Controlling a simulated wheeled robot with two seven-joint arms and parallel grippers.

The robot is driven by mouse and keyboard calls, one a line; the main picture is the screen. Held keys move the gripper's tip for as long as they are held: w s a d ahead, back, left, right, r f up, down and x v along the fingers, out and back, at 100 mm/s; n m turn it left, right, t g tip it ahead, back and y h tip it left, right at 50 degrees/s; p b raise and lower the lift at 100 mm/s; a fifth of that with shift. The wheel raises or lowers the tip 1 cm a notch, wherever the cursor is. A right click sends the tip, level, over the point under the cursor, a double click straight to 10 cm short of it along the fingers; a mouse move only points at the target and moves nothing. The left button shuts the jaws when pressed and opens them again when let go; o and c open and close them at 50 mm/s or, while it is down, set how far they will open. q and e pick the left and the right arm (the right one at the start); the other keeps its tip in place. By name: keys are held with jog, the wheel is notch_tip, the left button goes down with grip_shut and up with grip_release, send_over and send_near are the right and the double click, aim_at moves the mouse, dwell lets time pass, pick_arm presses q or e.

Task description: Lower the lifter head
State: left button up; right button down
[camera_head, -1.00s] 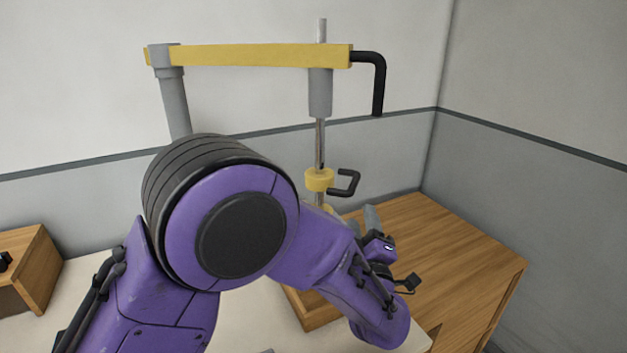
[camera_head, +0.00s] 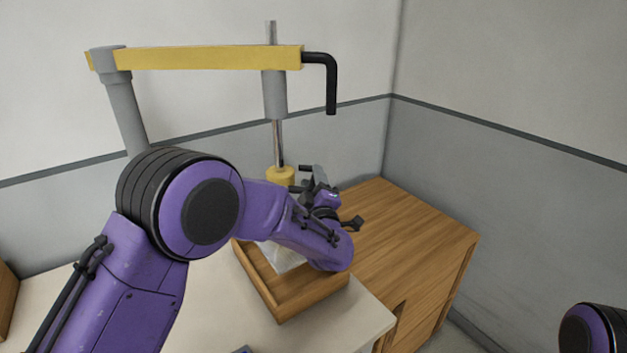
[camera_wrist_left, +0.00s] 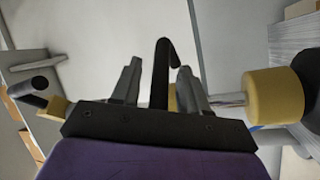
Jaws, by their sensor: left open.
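The lifter has a grey post (camera_head: 122,105), a yellow beam (camera_head: 210,57) and a grey sleeve (camera_head: 273,95) with a thin rod through it. The yellow lifter head (camera_head: 280,176) hangs on the rod, above the wooden tray, and also shows in the left wrist view (camera_wrist_left: 272,97). Its black handle (camera_wrist_left: 160,75) lies between the parted fingers of my open left gripper (camera_wrist_left: 158,68); contact cannot be told. In the head view my left gripper (camera_head: 308,176) is beside the head and mostly covers the handle.
A wooden tray (camera_head: 280,308) with a pale block (camera_head: 284,257) in it stands below my left forearm on the white table (camera_head: 215,315). A wooden cabinet (camera_head: 410,235) is to the right. A black bent bar (camera_head: 331,85) projects from the beam's right end. Walls stand behind and right.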

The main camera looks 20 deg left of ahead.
pick_arm(q)
grip_shut()
notch_tip(320, 180, down, 10)
jog(key=b, duration=0.7)
jog(key=shift+r+b, duration=0.25)
jog(key=shift+b, duration=0.1)
jog(key=shift+r, duration=0.15)
grip_release()
jog(key=shift+r, duration=0.1)
